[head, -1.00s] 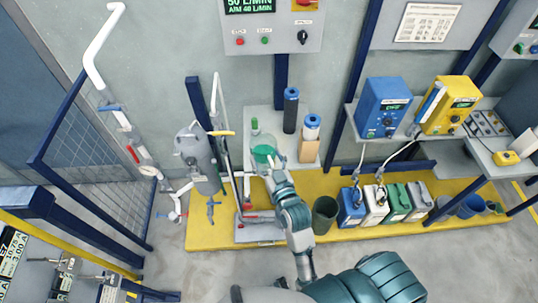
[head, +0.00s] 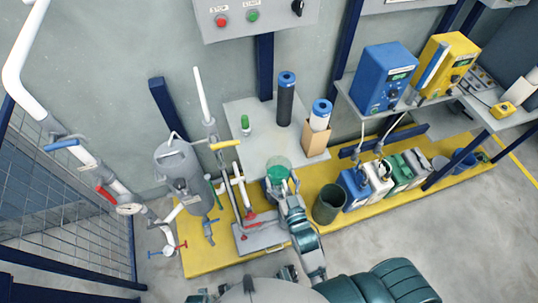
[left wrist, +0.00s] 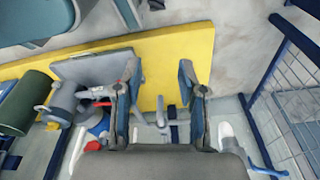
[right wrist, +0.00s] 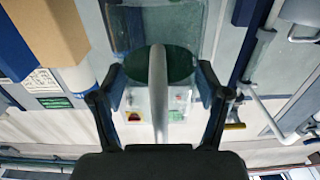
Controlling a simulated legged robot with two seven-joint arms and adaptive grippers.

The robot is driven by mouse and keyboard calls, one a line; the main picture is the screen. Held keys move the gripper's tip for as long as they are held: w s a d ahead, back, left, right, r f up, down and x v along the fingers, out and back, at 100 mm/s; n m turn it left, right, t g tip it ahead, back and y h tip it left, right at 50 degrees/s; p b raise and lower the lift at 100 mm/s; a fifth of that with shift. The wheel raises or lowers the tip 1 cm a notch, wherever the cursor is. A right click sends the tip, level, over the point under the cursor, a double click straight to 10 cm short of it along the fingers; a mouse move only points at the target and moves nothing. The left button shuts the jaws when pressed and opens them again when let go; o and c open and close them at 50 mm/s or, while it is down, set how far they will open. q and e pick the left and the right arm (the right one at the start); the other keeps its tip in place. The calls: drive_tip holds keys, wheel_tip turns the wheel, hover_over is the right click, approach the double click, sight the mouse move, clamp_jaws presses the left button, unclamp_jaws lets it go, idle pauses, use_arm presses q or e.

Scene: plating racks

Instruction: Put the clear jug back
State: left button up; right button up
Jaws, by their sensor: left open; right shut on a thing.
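The clear jug (head: 279,163), with green in it, shows in the head view near the front edge of the grey bench (head: 250,155). My right gripper (head: 282,186) is shut on its handle. In the right wrist view the pale handle (right wrist: 158,85) runs between the fingers, with the jug's clear wall (right wrist: 190,22) and dark green part beyond. I cannot tell how high the jug is above the bench. My left gripper (left wrist: 158,95) shows in the left wrist view, open with nothing between its fingertips, above the yellow platform (left wrist: 165,55).
On the bench stand a small green-capped bottle (head: 245,124), a black filter cartridge (head: 285,105) and a cardboard carton (head: 315,140). A grey tank (head: 180,170) and pipework stand left. A dark green bin (head: 329,204) and several canisters (head: 380,178) line the right.

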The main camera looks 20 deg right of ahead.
drive_tip(key=w+f, duration=0.1)
drive_tip(key=w, duration=0.3)
drive_tip(key=w+f+b, duration=0.1)
drive_tip(key=w+f, duration=0.1)
drive_tip(key=w, duration=0.2)
drive_tip(key=w+f, duration=0.1)
drive_tip(key=w, duration=0.4)
drive_tip(key=shift+a+f+b, duration=0.25)
drive_tip(key=shift+f+b, duration=0.05)
drive_tip(key=shift+b, duration=0.1)
drive_tip(key=shift+w+d, duration=0.1)
drive_tip(key=shift+d, duration=0.05)
drive_tip(key=o, duration=1.4)
drive_tip(key=shift+f, duration=0.1)
use_arm(q)
drive_tip(key=r, duration=0.1)
drive_tip(key=w+r, duration=0.2)
drive_tip(key=r, duration=0.1)
drive_tip(key=shift+a, duration=0.15)
use_arm(e)
drive_tip(key=shift+a, duration=0.3)
